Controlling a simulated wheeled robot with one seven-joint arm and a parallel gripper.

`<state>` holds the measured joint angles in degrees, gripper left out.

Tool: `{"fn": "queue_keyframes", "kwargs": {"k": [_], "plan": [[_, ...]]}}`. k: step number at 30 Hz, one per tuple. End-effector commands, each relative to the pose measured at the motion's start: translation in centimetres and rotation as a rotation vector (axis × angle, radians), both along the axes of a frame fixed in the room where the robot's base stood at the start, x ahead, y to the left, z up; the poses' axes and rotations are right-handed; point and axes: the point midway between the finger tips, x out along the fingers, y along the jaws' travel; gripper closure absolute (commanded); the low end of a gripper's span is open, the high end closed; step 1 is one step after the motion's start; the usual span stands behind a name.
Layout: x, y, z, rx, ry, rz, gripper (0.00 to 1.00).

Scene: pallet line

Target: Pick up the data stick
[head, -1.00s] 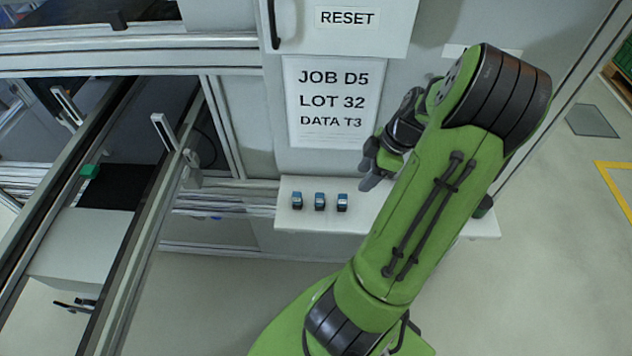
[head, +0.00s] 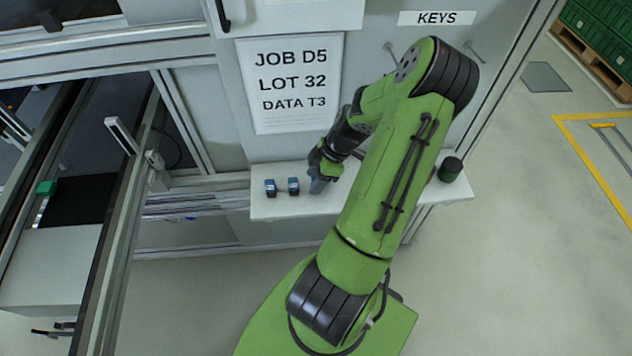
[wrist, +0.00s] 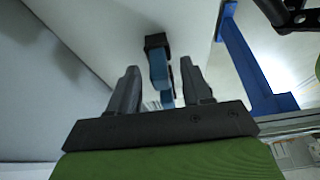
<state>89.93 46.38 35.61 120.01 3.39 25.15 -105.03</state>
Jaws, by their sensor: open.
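Two small blue-and-black data sticks (head: 270,188) (head: 293,186) stand side by side on a white shelf (head: 272,211) below the job sheet. My gripper (head: 318,184) is low over the shelf, just right of them, and covers the spot where a third stick stood. In the wrist view my gripper (wrist: 159,67) is open, with a finger on each side of a blue stick with a black end (wrist: 158,66). Gaps show between the stick and both fingers. I cannot tell how deep the stick sits between them.
A dark round object (head: 450,170) stands on the shelf's right end. A KEYS label (head: 436,18) with hooks is above. A blue bracket (wrist: 250,65) is close right in the wrist view. Rails (head: 120,230) stand at left.

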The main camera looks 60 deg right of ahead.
Motion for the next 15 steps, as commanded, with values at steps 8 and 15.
{"fn": "queue_keyframes", "kwargs": {"k": [8,15], "plan": [[-0.03,-0.03,0.1,0.0,0.001,-0.001,0.76],[-0.04,-0.05,0.12,0.0,0.001,-0.001,1.0]]}}
